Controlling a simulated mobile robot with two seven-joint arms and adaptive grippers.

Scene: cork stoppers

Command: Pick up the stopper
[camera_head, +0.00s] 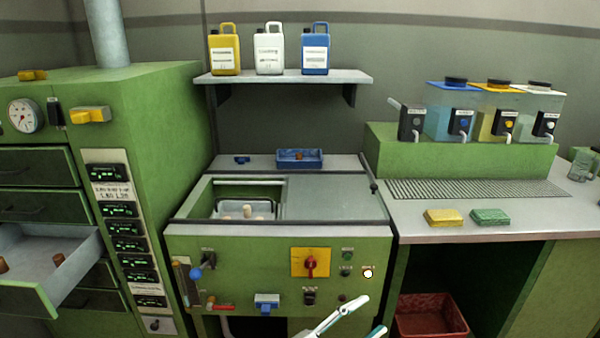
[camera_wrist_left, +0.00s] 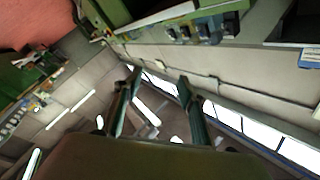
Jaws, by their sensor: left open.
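Several stoppers show in the head view. A brown stopper (camera_head: 59,259) stands in the open drawer (camera_head: 45,290) at the far left, with another brown stopper (camera_head: 3,265) at the picture's edge. Pale stoppers (camera_head: 247,211) are in the basket inside the open machine basin. A small brown piece, perhaps a stopper (camera_head: 299,156), lies in the blue tray (camera_head: 285,164). My left gripper (camera_head: 371,315) is open and empty at the bottom, in front of the machine and apart from all stoppers. Its spread fingers show in the left wrist view (camera_wrist_left: 158,78), with no clear stopper there. My right gripper is not seen.
The green machine (camera_head: 208,239) has knobs and switches on its front. A counter right of it holds yellow (camera_head: 444,217) and green (camera_head: 490,217) sponges. Dispensers (camera_head: 463,108) stand behind. A shelf (camera_head: 284,76) carries three jugs. A red bin (camera_head: 429,313) sits below.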

